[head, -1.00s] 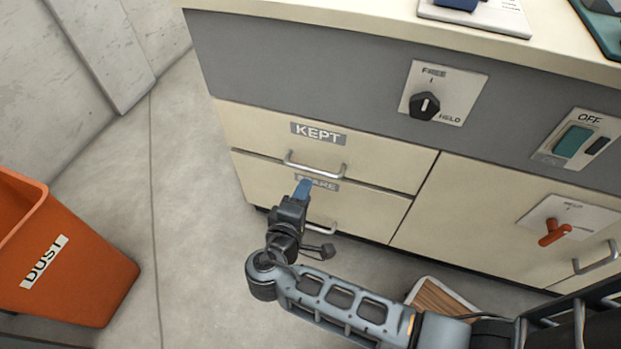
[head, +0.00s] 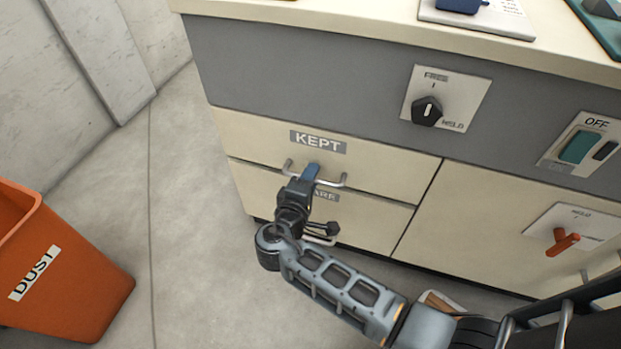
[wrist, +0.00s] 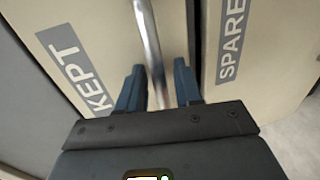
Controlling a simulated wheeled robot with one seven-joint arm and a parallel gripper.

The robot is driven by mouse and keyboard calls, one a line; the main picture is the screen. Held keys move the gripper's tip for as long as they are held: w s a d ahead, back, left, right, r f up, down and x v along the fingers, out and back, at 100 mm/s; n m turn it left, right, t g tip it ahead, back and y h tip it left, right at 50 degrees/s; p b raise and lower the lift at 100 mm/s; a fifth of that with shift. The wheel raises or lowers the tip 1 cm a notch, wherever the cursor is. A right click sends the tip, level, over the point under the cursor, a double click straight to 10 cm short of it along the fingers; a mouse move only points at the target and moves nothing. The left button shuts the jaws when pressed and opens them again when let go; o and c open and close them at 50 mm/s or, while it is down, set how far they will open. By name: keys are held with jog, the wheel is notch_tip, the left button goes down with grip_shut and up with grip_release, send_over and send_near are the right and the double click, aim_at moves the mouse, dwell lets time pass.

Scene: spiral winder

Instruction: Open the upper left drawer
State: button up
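The upper left drawer (head: 240,135), labelled KEPT, is closed, its cream front flush with the cabinet. Its metal bar handle (head: 332,181) runs across the front below the label. In the wrist view the handle (wrist: 148,45) passes between the two blue fingers of my gripper (wrist: 158,88). The fingers stand apart with a gap on each side of the bar. In the head view my gripper (head: 310,172) is at the middle of that handle. The lower drawer (head: 375,215), labelled SPARE, is closed; my gripper partly hides its label and handle.
A black FREE/HELD knob (head: 427,111) is on the grey panel above. A red-orange lever (head: 562,241) sits on the right-hand door (head: 470,230). An orange DUST bin (head: 75,285) stands at left. Bare floor (head: 190,220) lies between bin and cabinet.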

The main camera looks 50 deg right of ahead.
grip_shut()
dwell(0.5)
